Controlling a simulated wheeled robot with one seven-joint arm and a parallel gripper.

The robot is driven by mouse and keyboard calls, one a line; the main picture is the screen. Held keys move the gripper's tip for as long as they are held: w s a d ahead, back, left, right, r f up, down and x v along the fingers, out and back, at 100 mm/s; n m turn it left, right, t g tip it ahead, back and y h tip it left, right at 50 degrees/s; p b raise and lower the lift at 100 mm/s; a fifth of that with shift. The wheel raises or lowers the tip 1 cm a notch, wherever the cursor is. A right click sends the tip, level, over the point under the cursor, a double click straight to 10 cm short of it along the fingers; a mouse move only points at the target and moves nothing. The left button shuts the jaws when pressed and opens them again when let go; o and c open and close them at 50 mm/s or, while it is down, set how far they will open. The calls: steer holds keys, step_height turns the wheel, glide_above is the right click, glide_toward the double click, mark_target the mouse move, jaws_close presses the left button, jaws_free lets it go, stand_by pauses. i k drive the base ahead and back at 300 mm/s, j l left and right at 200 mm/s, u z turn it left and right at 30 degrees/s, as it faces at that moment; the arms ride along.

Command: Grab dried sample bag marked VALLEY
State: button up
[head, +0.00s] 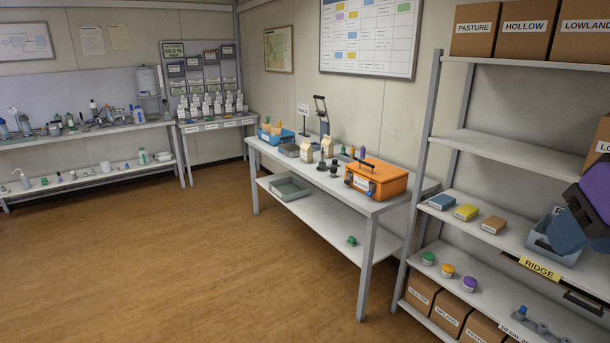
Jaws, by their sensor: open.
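Two small beige paper bags stand on the middle table, a left one (306,152) and a right one (327,147). Any marking on them is too small to read, so I cannot tell whether either is marked VALLEY. No bag with a readable VALLEY label shows. A purple and dark blue part of my arm reaches in at the right edge, in front of the shelf rack.
An orange case (377,178) and a blue bin (276,136) are on the middle table (370,206). A shelf rack (428,150) with boxes stands close on the right. A bench (85,131) lines the back left. The wooden floor (170,260) is clear.

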mark_target(327, 142)
steer(key=i+j+u, duration=0.2)
steer(key=i+u, duration=0.2)
steer(key=i, duration=0.2)
steer(key=i+u, duration=0.35)
steer(key=i, duration=0.2)
steer(key=i+l+u, duration=0.1)
steer(key=i+u, duration=0.3)
steer(key=i, duration=0.2)
steer(key=i+z, duration=0.35)
steer(key=i, duration=0.25)
steer(key=i+z, duration=0.4)
steer(key=i, duration=0.15)
steer(key=i+j+z, duration=0.35)
steer(key=i, duration=0.2)
steer(key=i+z, duration=0.35)
